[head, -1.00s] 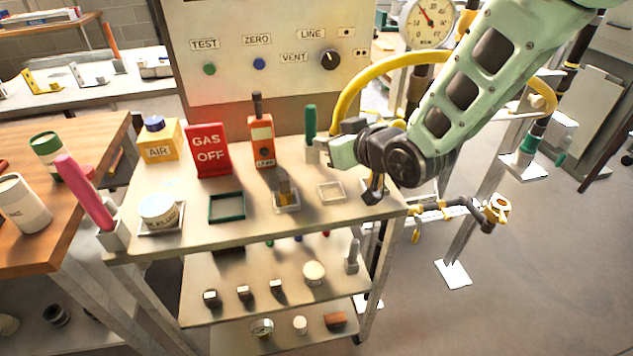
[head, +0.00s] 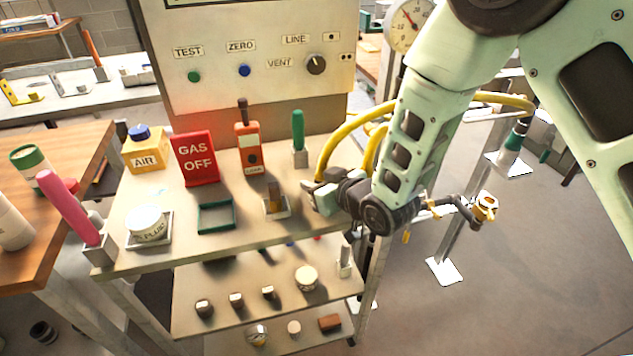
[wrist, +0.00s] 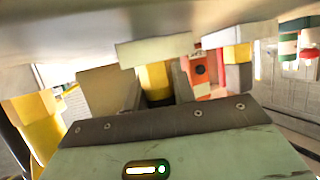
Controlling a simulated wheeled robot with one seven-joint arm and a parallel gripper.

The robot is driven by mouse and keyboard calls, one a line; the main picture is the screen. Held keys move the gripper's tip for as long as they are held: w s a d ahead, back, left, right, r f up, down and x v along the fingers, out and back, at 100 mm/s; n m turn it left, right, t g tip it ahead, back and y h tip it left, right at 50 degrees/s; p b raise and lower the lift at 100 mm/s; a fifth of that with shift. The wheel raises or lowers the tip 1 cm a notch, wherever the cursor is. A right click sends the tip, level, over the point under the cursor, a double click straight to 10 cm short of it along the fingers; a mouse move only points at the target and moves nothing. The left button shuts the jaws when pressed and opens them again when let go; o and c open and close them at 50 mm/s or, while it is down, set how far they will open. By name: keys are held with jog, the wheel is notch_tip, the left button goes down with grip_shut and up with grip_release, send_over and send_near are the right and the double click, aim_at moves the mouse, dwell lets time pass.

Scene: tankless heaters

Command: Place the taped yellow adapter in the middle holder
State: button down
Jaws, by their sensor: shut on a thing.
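My gripper (head: 318,195) is low over the right part of the cart's top, close to the right of the middle holder (head: 285,212). In the wrist view a yellow piece with a dark lower band, apparently the adapter (wrist: 155,80), shows just beyond my gripper body; its tape cannot be made out. My gripper is shut, and its hold is mostly hidden in the head view. The middle holder is a small pale tray with a brown and yellowish upright part in it. A green-framed square holder (head: 201,230) to its left is empty. The pale frame at right is hidden behind my gripper.
A yellow hose (head: 345,128) arcs close behind my gripper. An orange meter (head: 248,155), a green-handled tool (head: 298,135), a red GAS OFF sign (head: 195,158) and a yellow AIR box (head: 144,153) stand behind. A white tub (head: 147,222) stands at left.

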jog(key=shift+f, duration=0.1)
jog(key=c, duration=1.2)
grip_release()
jog(key=shift+o, duration=0.2)
jog(key=shift+r, duration=0.2)
jog(key=s+d+r+g+h, duration=0.2)
jog(key=s+d+r+g, duration=0.1)
jog(key=s, duration=0.7)
jog(key=s+d+r+g+h, duration=0.3)
jog(key=s+d, duration=0.3)
jog(key=s, duration=0.4)
jog(key=s+d+r+g+h, duration=0.2)
jog(key=s+d+r+g, duration=0.2)
jog(key=s, duration=0.6)
jog(key=shift+s+d+r+h, duration=0.25)
jog(key=shift+d+r+h, duration=0.15)
jog(key=shift+d+r, duration=0.4)
jog(key=shift+r, duration=0.1)
